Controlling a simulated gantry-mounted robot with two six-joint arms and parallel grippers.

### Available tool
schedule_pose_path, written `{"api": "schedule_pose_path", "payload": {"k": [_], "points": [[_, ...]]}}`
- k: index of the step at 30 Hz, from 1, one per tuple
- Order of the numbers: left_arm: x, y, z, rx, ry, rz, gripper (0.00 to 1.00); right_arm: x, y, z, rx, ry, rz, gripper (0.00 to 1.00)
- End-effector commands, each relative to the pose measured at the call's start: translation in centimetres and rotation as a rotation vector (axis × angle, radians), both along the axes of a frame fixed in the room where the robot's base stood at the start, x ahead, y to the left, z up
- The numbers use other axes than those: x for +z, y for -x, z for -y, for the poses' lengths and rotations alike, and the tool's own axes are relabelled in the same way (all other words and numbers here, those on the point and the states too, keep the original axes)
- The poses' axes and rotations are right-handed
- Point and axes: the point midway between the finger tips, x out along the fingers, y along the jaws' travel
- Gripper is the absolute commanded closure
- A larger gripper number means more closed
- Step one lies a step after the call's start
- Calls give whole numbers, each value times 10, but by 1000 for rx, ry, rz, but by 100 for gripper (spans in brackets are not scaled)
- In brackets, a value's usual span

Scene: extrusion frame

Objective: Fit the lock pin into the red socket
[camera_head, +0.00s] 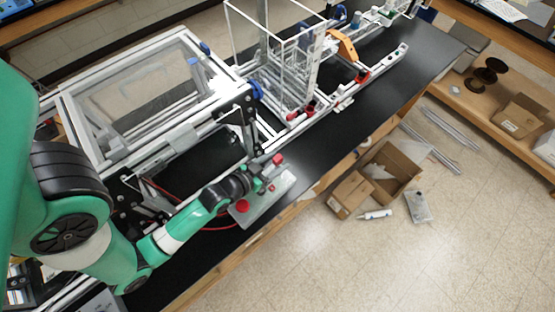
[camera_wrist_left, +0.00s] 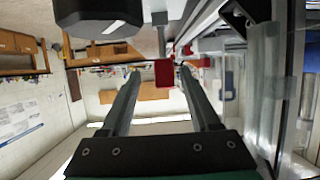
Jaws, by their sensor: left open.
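My left gripper (camera_head: 267,174) is over the black bench beside the frame's front edge. It is open, and its two fingers reach forward in the left wrist view (camera_wrist_left: 160,85). A red block-like part (camera_head: 278,159) is near the fingertips; a red part (camera_wrist_left: 164,72) shows between the fingers in the wrist view. I cannot tell whether it touches them, or whether it belongs to the lock pin or the socket. Another red part (camera_head: 292,116) sits on the frame farther along. A red round knob (camera_head: 242,207) is near the wrist. No lock pin is clearly recognisable.
A clear-grey plate (camera_head: 274,205) lies under the gripper at the bench edge. The aluminium extrusion frame (camera_head: 210,135) with a clear panel stands to the left. A wire-like white rack (camera_head: 285,75) stands behind. The black bench (camera_head: 335,140) is bare along its front; open boxes (camera_head: 390,172) are on the floor.

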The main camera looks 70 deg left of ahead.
Motion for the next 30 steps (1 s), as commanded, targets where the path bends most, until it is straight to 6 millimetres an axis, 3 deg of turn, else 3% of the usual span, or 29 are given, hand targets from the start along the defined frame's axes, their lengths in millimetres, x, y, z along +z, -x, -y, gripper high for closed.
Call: {"api": "schedule_pose_path", "payload": {"k": [7, 15, 25, 30], "points": [[-16, -32, -21, 0, -1, 2, 38, -6, 0, 0, 0, 0, 0, 100], [-17, -36, -23, 0, 0, 1, 38, -6, 0, 0, 0, 0, 0, 100], [-17, -35, -23, 0, 0, 1, 97, -6, 0, 0, 0, 0, 0, 100], [-17, -35, -23, 0, 0, 1, 100, -6, 0, 0, 0, 0, 0, 100]]}}
